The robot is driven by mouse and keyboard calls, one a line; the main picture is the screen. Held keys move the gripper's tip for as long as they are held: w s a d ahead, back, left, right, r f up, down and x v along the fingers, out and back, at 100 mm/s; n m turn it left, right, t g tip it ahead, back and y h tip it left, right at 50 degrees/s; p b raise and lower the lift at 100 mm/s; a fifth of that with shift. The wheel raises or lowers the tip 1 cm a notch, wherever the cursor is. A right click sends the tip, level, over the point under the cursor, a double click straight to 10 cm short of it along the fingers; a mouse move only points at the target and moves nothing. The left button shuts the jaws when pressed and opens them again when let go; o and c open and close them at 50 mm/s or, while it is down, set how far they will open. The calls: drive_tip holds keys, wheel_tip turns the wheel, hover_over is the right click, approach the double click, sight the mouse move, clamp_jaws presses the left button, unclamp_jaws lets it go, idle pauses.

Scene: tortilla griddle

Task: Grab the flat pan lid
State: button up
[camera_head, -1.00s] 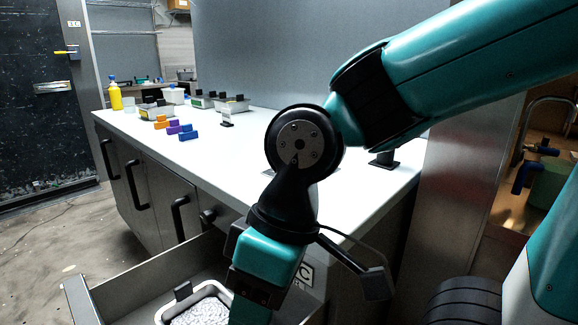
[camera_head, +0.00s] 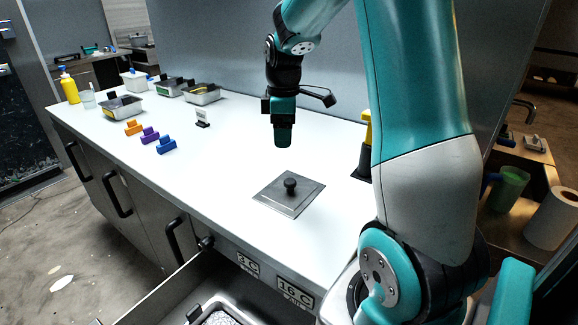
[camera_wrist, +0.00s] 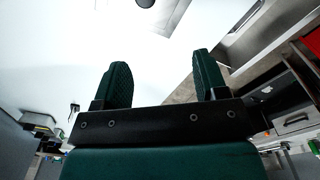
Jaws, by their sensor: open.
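The flat pan lid (camera_head: 276,197) is a square grey metal plate with a black round knob (camera_head: 290,184) in its middle. It lies flat on the white counter near its front edge. In the wrist view, part of the lid (camera_wrist: 173,16) shows at the top edge, cut off by the frame. My gripper (camera_head: 283,142) hangs above the counter, behind the lid, fingers pointing down and apart from it. In the wrist view my gripper (camera_wrist: 161,68) has its two green fingers spread with nothing between them.
An open drawer (camera_head: 172,292) with a metal container in it juts out below the counter (camera_head: 225,140). Orange, purple and blue blocks (camera_head: 150,136) stand to the left, with metal trays (camera_head: 122,107) and a yellow bottle (camera_head: 69,88) behind. A black-and-yellow object (camera_head: 365,150) stands right.

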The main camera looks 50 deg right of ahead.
drive_tip(key=d, duration=0.3)
drive_tip(key=p, duration=0.2)
approach(290, 181)
wheel_tip(290, 181, down, 5)
drive_tip(key=shift+a+f, duration=0.2)
drive_tip(key=shift+f, duration=0.05)
drive_tip(key=shift+w+f+p, duration=0.15)
drive_tip(key=shift+f+p, duration=0.35)
drive_tip(key=shift+f, duration=2.3)
drive_tip(key=shift+d, duration=0.1)
drive_tip(key=c, duration=1.1)
